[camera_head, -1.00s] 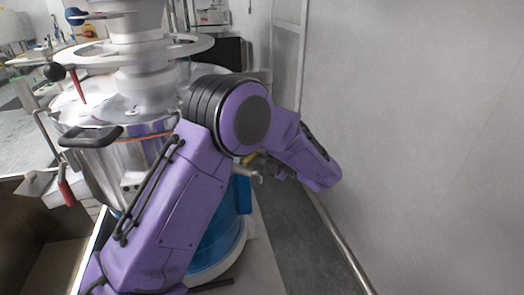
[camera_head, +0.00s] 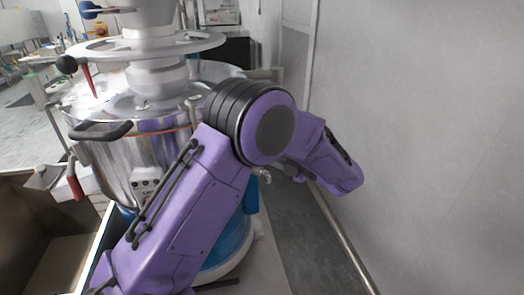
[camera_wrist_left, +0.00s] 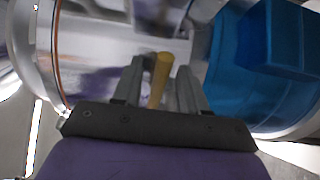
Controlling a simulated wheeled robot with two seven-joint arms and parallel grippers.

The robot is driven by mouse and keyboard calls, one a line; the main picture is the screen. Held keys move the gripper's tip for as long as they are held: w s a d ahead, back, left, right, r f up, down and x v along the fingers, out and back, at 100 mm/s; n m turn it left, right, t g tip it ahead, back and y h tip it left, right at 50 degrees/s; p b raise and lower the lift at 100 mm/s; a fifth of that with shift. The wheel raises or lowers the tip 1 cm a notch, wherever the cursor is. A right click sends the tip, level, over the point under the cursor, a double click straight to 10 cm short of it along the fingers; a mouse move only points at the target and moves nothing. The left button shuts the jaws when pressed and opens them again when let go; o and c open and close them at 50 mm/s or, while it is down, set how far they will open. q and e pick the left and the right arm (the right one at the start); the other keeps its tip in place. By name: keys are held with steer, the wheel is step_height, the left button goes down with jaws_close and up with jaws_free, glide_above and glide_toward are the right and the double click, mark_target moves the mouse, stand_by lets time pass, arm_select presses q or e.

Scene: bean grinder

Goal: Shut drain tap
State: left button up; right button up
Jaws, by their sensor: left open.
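The drain tap's yellow handle (camera_wrist_left: 157,82) stands between the two fingers of my open left gripper (camera_wrist_left: 161,70) in the left wrist view. I cannot tell whether either finger touches it. In the head view my purple left arm hides the handle and most of the gripper. A metal piece that looks like the tap's spout (camera_head: 263,175) shows just right of my arm, low on the steel machine (camera_head: 105,160). My right gripper is not in view.
An open brown box (camera_head: 30,215) is at lower left.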

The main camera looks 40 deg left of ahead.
arm_select(q)
steer(key=b+v, duration=0.1)
steer(key=v, duration=0.6)
steer(key=shift+d+b, duration=0.35)
steer(key=shift+d, duration=0.05)
steer(key=shift+c, duration=0.5)
steer(key=shift+n+t, duration=0.4)
steer(key=r, duration=0.2)
steer(key=d+r, duration=0.1)
steer(key=r, duration=0.3)
steer(key=shift+d+p, duration=0.35)
steer(key=shift+d, duration=0.05)
jaws_close()
steer(key=s+d+r+m+t+h, duration=0.1)
steer(key=s+d+m+t+h, duration=0.25)
steer(key=d, duration=0.35)
steer(key=w+p+x, duration=0.1)
steer(key=p+x, duration=0.2)
steer(key=x, duration=1.1)
steer(key=shift+a+f, duration=0.25)
steer(key=shift+f, duration=0.15)
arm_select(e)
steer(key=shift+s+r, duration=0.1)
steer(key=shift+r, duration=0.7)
